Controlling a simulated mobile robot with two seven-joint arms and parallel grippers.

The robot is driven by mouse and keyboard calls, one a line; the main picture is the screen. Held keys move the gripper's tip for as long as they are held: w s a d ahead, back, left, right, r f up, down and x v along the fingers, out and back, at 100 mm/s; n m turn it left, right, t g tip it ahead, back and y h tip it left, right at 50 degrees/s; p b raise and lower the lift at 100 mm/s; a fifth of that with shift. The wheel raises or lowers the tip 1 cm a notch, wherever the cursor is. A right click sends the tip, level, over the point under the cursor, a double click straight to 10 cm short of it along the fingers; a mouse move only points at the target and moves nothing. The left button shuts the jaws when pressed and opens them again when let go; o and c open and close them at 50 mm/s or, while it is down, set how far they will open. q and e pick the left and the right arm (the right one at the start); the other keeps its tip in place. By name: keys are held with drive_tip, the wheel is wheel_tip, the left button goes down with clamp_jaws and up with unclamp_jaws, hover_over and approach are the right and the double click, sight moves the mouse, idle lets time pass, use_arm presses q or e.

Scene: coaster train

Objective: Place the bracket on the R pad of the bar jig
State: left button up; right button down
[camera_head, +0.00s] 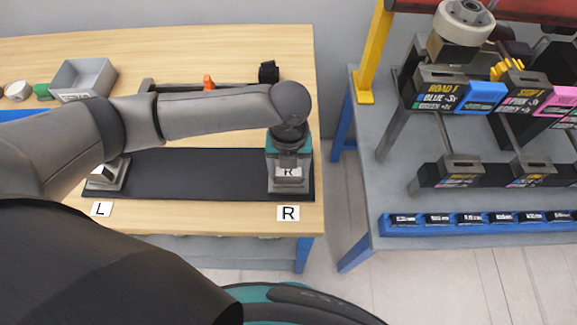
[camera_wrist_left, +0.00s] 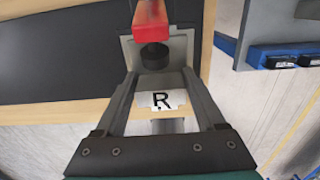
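My left gripper (camera_head: 288,186) points down over the R end of the dark bar jig (camera_head: 200,172). Its fingers also show in the left wrist view (camera_wrist_left: 160,80), apart, with no object clearly pinched between them. The grey R pad (camera_wrist_left: 125,48) lies just past the fingertips in that view. A red block (camera_wrist_left: 152,22) and a short black cylinder (camera_wrist_left: 154,57) show over the pad. I cannot tell whether either belongs to the bracket. In the head view my gripper and arm hide most of this. A grey block (camera_head: 108,174) stands at the L end.
White labels L (camera_head: 101,209) and R (camera_head: 288,213) lie at the wooden table's front edge. A grey bin (camera_head: 83,79) stands back left. An orange part (camera_head: 208,82) shows behind my arm. A grey bench (camera_head: 400,195) with racks stands right, across a gap.

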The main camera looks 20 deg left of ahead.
use_arm(q)
drive_tip(key=o, duration=0.4)
drive_tip(key=shift+r, duration=0.1)
wheel_tip(320, 180, up, 12)
drive_tip(key=p, duration=0.1)
idle(0.5)
